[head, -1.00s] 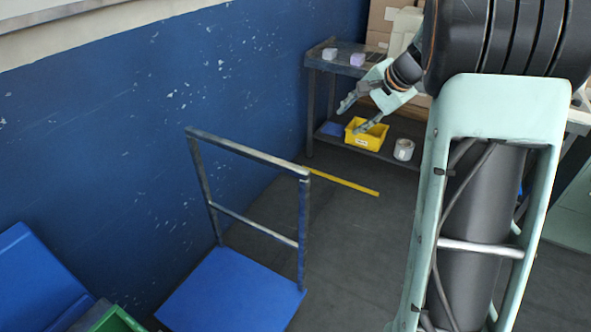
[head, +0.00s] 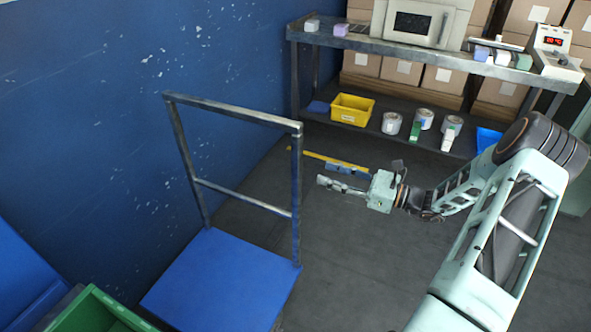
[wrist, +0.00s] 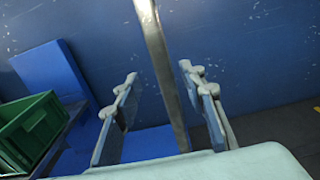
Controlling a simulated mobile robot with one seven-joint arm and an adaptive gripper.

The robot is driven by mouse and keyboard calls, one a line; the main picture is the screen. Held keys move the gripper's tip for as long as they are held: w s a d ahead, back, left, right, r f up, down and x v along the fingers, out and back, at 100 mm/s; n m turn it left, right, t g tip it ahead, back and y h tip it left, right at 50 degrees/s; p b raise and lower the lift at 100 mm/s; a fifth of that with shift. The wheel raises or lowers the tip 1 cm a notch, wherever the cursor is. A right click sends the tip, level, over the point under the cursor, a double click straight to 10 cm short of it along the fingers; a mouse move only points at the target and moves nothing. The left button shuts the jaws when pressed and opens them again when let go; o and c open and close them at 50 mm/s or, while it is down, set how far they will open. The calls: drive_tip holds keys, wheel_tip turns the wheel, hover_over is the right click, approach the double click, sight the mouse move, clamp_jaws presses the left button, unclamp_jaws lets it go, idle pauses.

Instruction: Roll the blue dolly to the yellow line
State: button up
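The blue dolly (head: 222,285) stands on the dark floor beside the blue wall, with a grey tube handle (head: 235,112) upright at its far end. The yellow line (head: 312,156) lies on the floor beyond the handle, partly hidden by my gripper. My gripper (head: 325,172) is open and empty, just right of the handle's right post. In the wrist view, my gripper's fingers (wrist: 160,82) stand apart on either side of that post (wrist: 163,62). The post appears beyond the fingertips, without visible contact. Part of the blue deck (wrist: 150,143) shows below.
A workbench (head: 400,50) with a lower shelf holds a yellow bin (head: 351,109) and several tape rolls at the back. A green crate (head: 98,312) sits at the front left, near a blue panel (head: 25,275). Floor right of the dolly is clear.

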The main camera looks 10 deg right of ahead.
sight(302, 166)
drive_tip(key=b+x, duration=0.1)
drive_tip(key=x, duration=0.9)
drive_tip(key=shift+w+a, duration=0.15)
drive_tip(key=shift+a, duration=0.05)
clamp_jaws()
